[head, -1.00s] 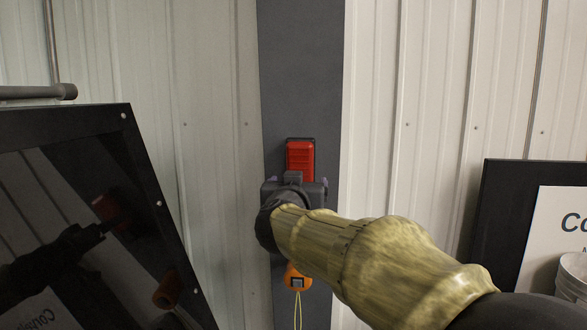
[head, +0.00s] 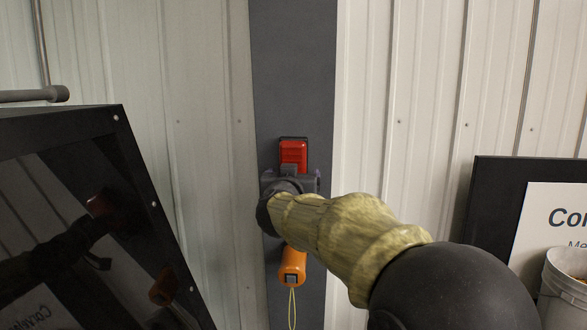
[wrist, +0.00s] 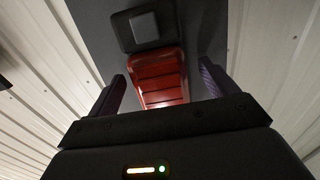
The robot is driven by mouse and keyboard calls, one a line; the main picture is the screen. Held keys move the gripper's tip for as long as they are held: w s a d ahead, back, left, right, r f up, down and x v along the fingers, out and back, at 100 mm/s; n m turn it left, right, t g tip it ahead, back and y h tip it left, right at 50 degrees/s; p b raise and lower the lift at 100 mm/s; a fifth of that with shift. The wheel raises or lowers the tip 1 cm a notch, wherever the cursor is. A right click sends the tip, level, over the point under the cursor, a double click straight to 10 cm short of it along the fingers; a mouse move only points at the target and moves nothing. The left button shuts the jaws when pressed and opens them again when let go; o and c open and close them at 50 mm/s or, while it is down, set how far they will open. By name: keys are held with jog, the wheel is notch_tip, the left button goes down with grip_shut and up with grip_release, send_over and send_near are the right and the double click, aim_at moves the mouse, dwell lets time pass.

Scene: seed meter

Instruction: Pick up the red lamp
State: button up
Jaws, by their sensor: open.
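The red lamp (head: 293,152) is mounted upright on a dark grey post, in a black housing. My gripper (head: 291,178) is in front of its lower part and hides that part in the head view. In the wrist view the red lamp (wrist: 158,75) shows between the two purple-sided fingers of my gripper (wrist: 162,78), which are open with one on each side. A gap shows between the lamp and each finger. A black end with a grey square (wrist: 144,28) adjoins the red part. I cannot tell whether the fingers reach fully around the lamp.
An orange object (head: 292,262) with a yellow cord loop is on the post below my gripper. A dark glossy panel (head: 75,220) stands at left. A black-framed sign (head: 545,210) and a grey bucket (head: 562,290) are at right. Pale ribbed wall lies behind.

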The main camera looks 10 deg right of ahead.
jog(key=shift+c, duration=0.4)
jog(key=c, duration=1.1)
jog(key=shift+r, duration=0.1)
jog(key=shift+s+a+r, duration=0.1)
jog(key=shift+s+r, duration=0.1)
jog(key=shift+r, duration=0.15)
jog(key=s+a+r, duration=0.1)
jog(key=s+r, duration=0.1)
jog(key=s, duration=0.2)
jog(key=s+a+r, duration=0.1)
jog(key=s+r, duration=0.1)
jog(key=s, duration=0.2)
jog(key=s+a+r, duration=0.2)
jog(key=s+r, duration=0.1)
jog(key=s, duration=0.2)
jog(key=shift+a+r, duration=0.1)
jog(key=shift+f+p+v, duration=0.15)
jog(key=shift+p+v, duration=0.15)
jog(key=shift+v, duration=0.95)
jog(key=shift+f+p+v, duration=0.2)
jog(key=shift+p+v, duration=0.1)
jog(key=shift+v, duration=0.9)
